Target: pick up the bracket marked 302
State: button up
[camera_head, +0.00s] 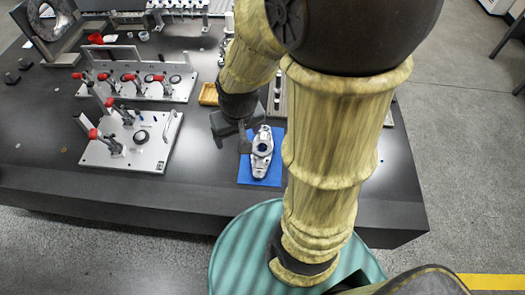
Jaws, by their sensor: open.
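A silvery metal bracket (262,148) with a dark round hole in its middle lies on a blue mat (260,180) near the front edge of the dark table. I cannot read any marking on it at this size. My gripper (245,143) is at the upper left of the bracket, with a dark finger close beside its left side. I cannot tell whether it touches the bracket. The jaws are open. My arm covers the area to the right of the mat.
A fixture plate with red-tipped clamps (130,140) stands left of the mat, and a longer one (140,85) is behind it. A small yellow tray (208,94) is behind my gripper. The dark table (120,195) is clear along its front edge.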

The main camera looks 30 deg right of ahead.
jog(key=shift+o, duration=1)
jog(key=w+d+f+m+g+b, duration=0.1)
jog(key=w+d+f+m+b, duration=0.2)
jog(key=w+d+f+b, duration=0.1)
notch_tip(320, 180, down, 3)
jog(key=w+d, duration=0.1)
jog(key=w, duration=0.1)
jog(key=shift+w+d+f, duration=0.2)
jog(key=shift+w+d, duration=0.1)
jog(key=shift+w, duration=0.1)
jog(key=m+g+b, duration=0.1)
jog(key=m+b, duration=0.2)
jog(key=m, duration=0.1)
send_over(262, 148)
jog(key=s+a, duration=0.1)
jog(key=s, duration=0.1)
notch_tip(262, 148, down, 6)
jog(key=shift+a+f, duration=0.15)
jog(key=shift+f, duration=0.05)
jog(key=shift+n, duration=0.3)
notch_tip(262, 148, down, 12)
jog(key=shift+f, duration=0.1)
jog(key=shift+f, duration=0.1)
notch_tip(262, 148, down, 5)
jog(key=shift+w, duration=0.1)
jog(key=shift+c, duration=0.4)
